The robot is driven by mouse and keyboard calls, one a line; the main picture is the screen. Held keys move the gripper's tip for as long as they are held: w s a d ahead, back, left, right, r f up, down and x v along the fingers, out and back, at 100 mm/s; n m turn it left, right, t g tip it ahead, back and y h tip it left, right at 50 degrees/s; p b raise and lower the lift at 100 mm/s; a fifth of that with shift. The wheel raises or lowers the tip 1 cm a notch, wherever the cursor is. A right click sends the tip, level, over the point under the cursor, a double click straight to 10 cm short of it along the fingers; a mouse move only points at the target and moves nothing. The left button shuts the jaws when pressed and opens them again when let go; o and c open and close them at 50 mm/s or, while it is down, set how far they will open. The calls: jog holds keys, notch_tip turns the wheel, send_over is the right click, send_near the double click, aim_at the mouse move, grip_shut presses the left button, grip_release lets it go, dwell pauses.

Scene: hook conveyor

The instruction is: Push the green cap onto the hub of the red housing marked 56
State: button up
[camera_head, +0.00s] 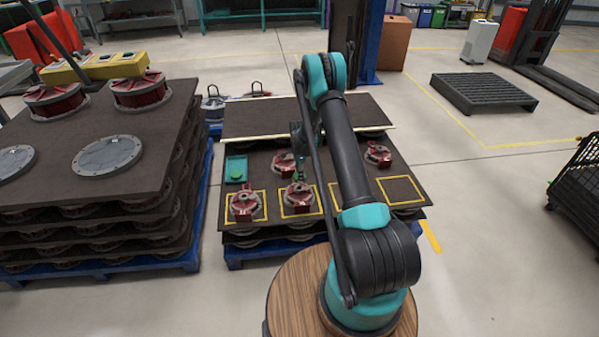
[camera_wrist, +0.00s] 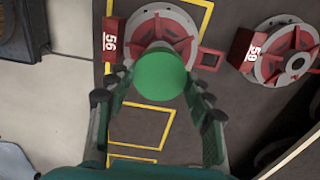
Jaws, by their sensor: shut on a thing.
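My gripper (camera_wrist: 161,98) is shut on a round green cap (camera_wrist: 160,74), seen from above in the wrist view. The red housing marked 56 (camera_wrist: 133,36) lies beyond the cap in that view. The cap covers the housing's near part and overlaps its middle, so its hub is partly hidden. I cannot tell whether the cap touches the housing. In the head view my gripper (camera_head: 299,172) is low over the dark board, among the red housings, and the housing numbers are not readable there.
A second red housing with another number (camera_wrist: 278,52) sits right in the wrist view. In the head view a teal tray (camera_head: 236,161) with a green piece lies left on the board. Several housings stand around, some in yellow squares; one square (camera_head: 400,190) at right is empty.

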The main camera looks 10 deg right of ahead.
aim_at(299, 188)
jog(key=shift+f, duration=3.5)
jog(key=o, duration=0.9)
